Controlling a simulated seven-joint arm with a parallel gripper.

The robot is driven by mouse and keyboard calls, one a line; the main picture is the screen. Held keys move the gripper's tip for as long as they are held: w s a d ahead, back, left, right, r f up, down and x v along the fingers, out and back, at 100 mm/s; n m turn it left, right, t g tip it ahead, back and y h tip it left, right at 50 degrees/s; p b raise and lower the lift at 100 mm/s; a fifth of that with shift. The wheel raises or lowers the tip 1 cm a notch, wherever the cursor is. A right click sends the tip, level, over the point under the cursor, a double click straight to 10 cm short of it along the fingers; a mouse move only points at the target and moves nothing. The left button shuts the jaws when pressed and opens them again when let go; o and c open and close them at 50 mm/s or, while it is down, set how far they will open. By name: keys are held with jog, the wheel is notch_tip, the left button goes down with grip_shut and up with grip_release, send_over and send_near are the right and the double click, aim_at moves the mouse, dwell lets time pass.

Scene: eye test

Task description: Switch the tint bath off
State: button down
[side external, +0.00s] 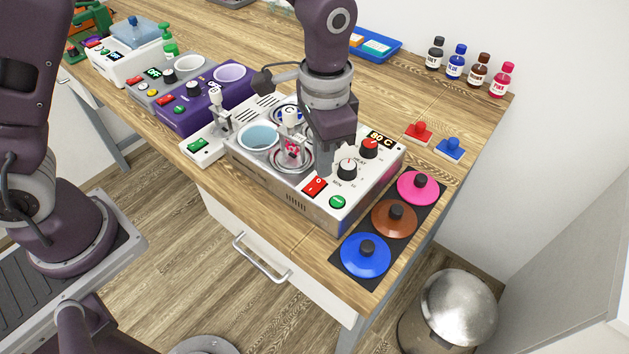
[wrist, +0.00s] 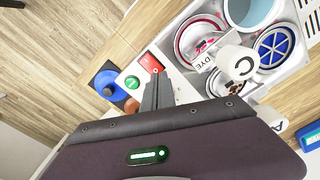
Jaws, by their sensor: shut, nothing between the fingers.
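The tint bath (side external: 300,208) is a white box with round wells in its top, on the wooden table. Its display (side external: 381,139) is lit and seems to read 90 C. My gripper (side external: 325,172) is shut and empty, pointing down just behind the red switch. In the wrist view the closed fingertips (wrist: 156,76) are close to the red switch (wrist: 150,63); contact cannot be told.
Blue (side external: 365,262), brown (side external: 393,222) and pink (side external: 418,190) lids lie on a black mat to the right. A purple device (side external: 205,108) stands left of the bath. Several dye bottles (side external: 480,68) stand at the back right.

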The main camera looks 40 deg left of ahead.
aim_at(321, 180)
jog(key=shift+f, duration=0.65)
notch_tip(321, 180, up, 7)
jog(key=shift+r, duration=0.1)
dwell(0.7)
jog(key=s+a+r+n+t, duration=0.2)
jog(key=s+a+r, duration=0.5)
jog(key=a+r, duration=0.15)
jog(key=s+a+r+n+t, duration=0.1)
jog(key=s+a+n+t, duration=0.2)
jog(key=s, duration=0.9)
jog(key=a+n, duration=0.1)
jog(key=a, duration=0.2)
jog(key=shift+s+t, duration=0.3)
jog(key=shift+s, duration=0.05)
jog(key=shift+a+r, duration=0.1)
